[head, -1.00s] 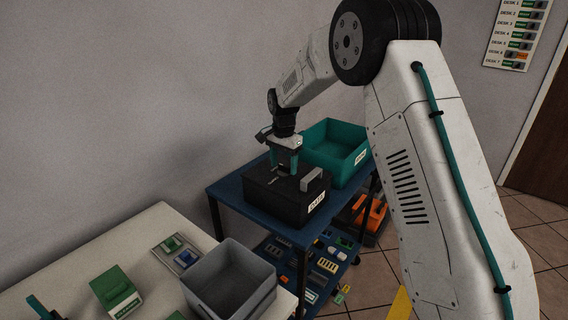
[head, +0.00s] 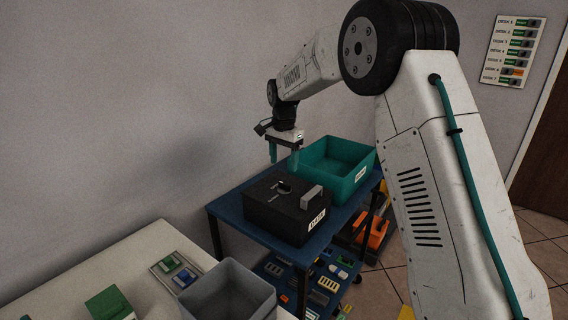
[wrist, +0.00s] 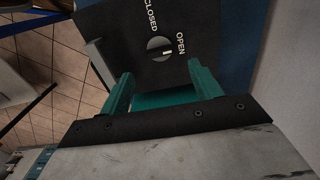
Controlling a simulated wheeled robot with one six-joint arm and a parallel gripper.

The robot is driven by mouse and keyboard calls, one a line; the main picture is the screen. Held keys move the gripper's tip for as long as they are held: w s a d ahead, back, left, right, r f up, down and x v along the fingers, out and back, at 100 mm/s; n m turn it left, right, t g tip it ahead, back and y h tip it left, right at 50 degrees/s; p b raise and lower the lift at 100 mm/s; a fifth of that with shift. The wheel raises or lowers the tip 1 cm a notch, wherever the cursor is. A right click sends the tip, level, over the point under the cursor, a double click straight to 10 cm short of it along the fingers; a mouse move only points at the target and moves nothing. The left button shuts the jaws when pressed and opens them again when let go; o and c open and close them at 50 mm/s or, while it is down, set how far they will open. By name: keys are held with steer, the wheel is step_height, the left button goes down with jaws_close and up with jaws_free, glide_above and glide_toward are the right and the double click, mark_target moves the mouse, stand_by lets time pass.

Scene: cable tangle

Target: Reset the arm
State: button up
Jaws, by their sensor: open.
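My gripper (head: 284,158) has teal fingers that point down and stand apart, with nothing between them. In the head view it hangs above the back of a black box (head: 272,216) on the blue cart. The box has a grey handle and a label on its front. In the wrist view the fingers (wrist: 158,88) reach toward the box lid (wrist: 130,40), which bears a round knob (wrist: 160,49) between the words CLOSED and OPEN. The knob's slot lies toward OPEN. The fingers are clear of the knob.
A teal bin (head: 345,165) stands behind the box on the blue cart (head: 228,214). The cart's lower shelf holds several small parts. A grey bin (head: 232,293) and a green box (head: 108,303) sit on the white table (head: 130,258). The wall is close on the left.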

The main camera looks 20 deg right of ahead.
steer(key=shift+n, duration=0.4)
steer(key=s+f+n, duration=0.1)
steer(key=s, duration=0.1)
steer(key=s+f+n+g, duration=0.1)
steer(key=shift+s+d+f, duration=0.1)
steer(key=shift+s+f, duration=0.1)
steer(key=shift+s, duration=0.15)
steer(key=s+d+r+n, duration=0.1)
steer(key=s+r+n, duration=0.1)
steer(key=s, duration=1.3)
steer(key=s+d+r+n+t, duration=0.1)
steer(key=s+r+n, duration=0.2)
steer(key=s, duration=1.2)
steer(key=s+d+r+n+t, duration=0.1)
steer(key=s+r+n, duration=0.2)
steer(key=s, duration=1.2)
steer(key=shift+d+r, duration=0.15)
steer(key=shift+r, duration=1.35)
